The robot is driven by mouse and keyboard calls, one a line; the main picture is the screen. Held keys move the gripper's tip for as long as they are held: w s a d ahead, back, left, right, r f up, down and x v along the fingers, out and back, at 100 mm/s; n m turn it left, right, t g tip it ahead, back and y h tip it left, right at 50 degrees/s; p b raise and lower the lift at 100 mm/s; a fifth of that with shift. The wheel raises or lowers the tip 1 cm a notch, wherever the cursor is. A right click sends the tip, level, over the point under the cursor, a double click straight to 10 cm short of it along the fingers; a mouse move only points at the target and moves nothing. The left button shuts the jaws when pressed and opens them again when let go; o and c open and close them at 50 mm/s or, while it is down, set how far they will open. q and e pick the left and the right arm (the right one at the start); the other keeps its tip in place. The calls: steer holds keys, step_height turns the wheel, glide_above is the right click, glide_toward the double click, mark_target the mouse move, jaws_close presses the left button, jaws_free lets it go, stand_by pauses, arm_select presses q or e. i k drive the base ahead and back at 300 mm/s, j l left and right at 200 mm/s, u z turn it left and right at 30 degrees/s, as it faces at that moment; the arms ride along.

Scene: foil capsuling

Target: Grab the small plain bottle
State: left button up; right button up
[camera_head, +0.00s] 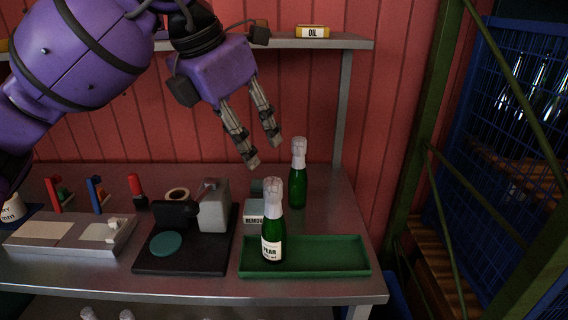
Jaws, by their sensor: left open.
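A small plain green bottle (298,183) with a silver foil top stands upright on the metal table, behind the green tray. A second green bottle (272,232) with a silver top and a white label reading "PEAR" stands upright in the left part of the green tray (330,268). My left gripper (265,153) is open and empty, its fingers pointing down. In the picture it is above and left of the plain bottle and apart from it. My right gripper does not show.
A black-based machine (186,262) with a grey block stands left of the tray. A grey box (75,238) is at the left. A shelf (345,43) with an OIL box (312,32) runs behind. A green post (428,130) stands right of the table.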

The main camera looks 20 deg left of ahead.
mark_target(297, 178)
steer(key=i+l+z, duration=0.2)
steer(key=i, duration=0.25)
steer(key=i+l+z, duration=0.25)
steer(key=i, duration=0.25)
steer(key=j, duration=0.15)
